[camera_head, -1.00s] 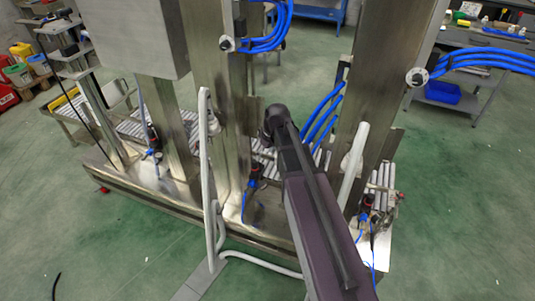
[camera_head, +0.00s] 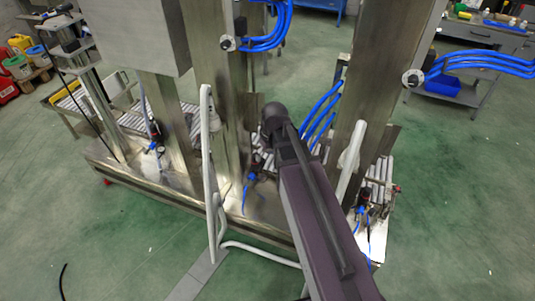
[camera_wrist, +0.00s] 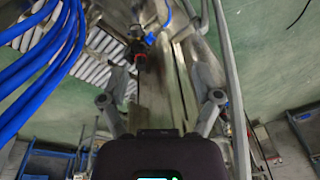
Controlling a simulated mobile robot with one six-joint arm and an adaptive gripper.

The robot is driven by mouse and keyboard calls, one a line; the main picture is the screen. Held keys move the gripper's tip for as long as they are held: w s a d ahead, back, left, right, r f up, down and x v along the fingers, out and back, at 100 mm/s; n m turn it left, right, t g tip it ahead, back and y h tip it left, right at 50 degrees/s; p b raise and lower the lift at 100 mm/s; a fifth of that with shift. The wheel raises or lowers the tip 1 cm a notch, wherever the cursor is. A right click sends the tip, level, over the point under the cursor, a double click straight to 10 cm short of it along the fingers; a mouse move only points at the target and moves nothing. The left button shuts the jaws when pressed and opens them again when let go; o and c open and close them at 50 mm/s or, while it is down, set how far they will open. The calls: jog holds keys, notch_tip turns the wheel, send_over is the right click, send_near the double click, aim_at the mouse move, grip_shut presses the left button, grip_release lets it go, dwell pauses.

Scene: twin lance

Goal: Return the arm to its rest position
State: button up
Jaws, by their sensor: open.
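My arm (camera_head: 320,215) reaches forward and up from the lower right in the head view, in front of a steel machine (camera_head: 225,150). Its dark far end (camera_head: 274,116) appears in front of the machine, between two steel columns. My gripper is hidden in the head view. In the wrist view my gripper (camera_wrist: 161,85) is open, its two grey fingers spread wide with nothing held between them. A steel machine part (camera_wrist: 160,85) shows beyond the gap. I cannot tell how far the fingers are from it.
A white upright tube (camera_head: 208,160) stands left of my arm and another (camera_head: 352,150) right of it. Blue hoses (camera_head: 320,110) hang behind the arm; more (camera_wrist: 45,70) fill the wrist view's left. The green floor (camera_head: 450,215) is clear at right.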

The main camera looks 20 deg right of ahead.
jog(key=s+r+m+g+h+p, duration=0.1)
jog(key=s+r+m+p, duration=0.2)
jog(key=s+r+p, duration=0.2)
jog(key=s, duration=0.3)
jog(key=shift+s+a+r+p, duration=0.15)
jog(key=shift+s+r+p, duration=0.15)
jog(key=shift+r+p, duration=0.1)
jog(key=shift+c, duration=0.2)
dwell(1.2)
jog(key=c, duration=0.3)
